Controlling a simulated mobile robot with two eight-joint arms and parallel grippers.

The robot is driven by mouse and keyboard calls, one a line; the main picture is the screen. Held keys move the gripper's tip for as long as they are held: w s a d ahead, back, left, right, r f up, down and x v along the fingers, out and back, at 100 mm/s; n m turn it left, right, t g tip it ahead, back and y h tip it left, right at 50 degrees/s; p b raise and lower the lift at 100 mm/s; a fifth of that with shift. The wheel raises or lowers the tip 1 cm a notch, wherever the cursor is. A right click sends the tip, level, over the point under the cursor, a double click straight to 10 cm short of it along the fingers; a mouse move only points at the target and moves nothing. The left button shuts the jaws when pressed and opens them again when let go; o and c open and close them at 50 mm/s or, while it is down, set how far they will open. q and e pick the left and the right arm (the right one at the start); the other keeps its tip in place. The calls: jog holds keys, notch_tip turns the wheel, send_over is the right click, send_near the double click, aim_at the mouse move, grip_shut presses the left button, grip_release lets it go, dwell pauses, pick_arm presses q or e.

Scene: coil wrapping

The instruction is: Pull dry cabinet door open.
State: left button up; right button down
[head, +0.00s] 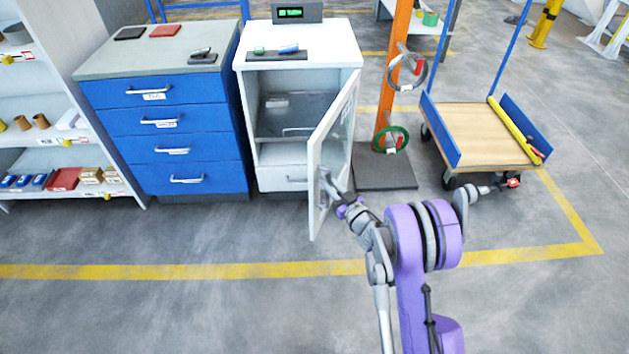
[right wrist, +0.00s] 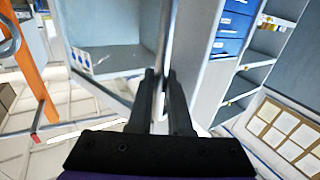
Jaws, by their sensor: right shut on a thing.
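The dry cabinet (head: 345,38) is white and stands right of the blue drawer unit. Its door (head: 338,125) is hinged on the right and stands well open toward me, so the inside with a shelf (head: 298,118) shows. My right gripper (head: 326,182) is at the outer edge of the door, low down. In the right wrist view its two fingers (right wrist: 162,90) are shut on the upright door handle (right wrist: 167,45). The exact grip is partly hidden by the fingers. My left gripper is in neither view.
A blue drawer unit (head: 168,125) and a shelf rack (head: 60,158) stand to the left. An orange post (head: 393,65) with wire coils rises from a dark base (head: 384,172) just right of the door. A flat trolley (head: 480,130) stands further right. The floor in front is clear.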

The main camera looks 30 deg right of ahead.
jog(key=s+d+n+g+y, duration=0.1)
jog(key=s+d+n+y, duration=0.2)
jog(key=d, duration=0.6)
jog(key=s+d+n+g+y, duration=0.2)
jog(key=s+d+y, duration=0.3)
jog(key=s+d, duration=0.2)
jog(key=shift+d+f+n+p, duration=0.3)
jog(key=shift+d+n+p, duration=0.15)
jog(key=shift+d, duration=0.7)
jog(key=c, duration=0.8)
grip_release()
jog(key=shift+c, duration=0.2)
jog(key=shift+s+d, duration=0.1)
jog(key=shift+s, duration=0.05)
jog(key=p+v, duration=0.1)
jog(key=v, duration=0.9)
jog(key=shift+s+d+p, duration=0.15)
jog(key=shift+d+p, duration=0.1)
jog(key=shift+p, duration=0.05)
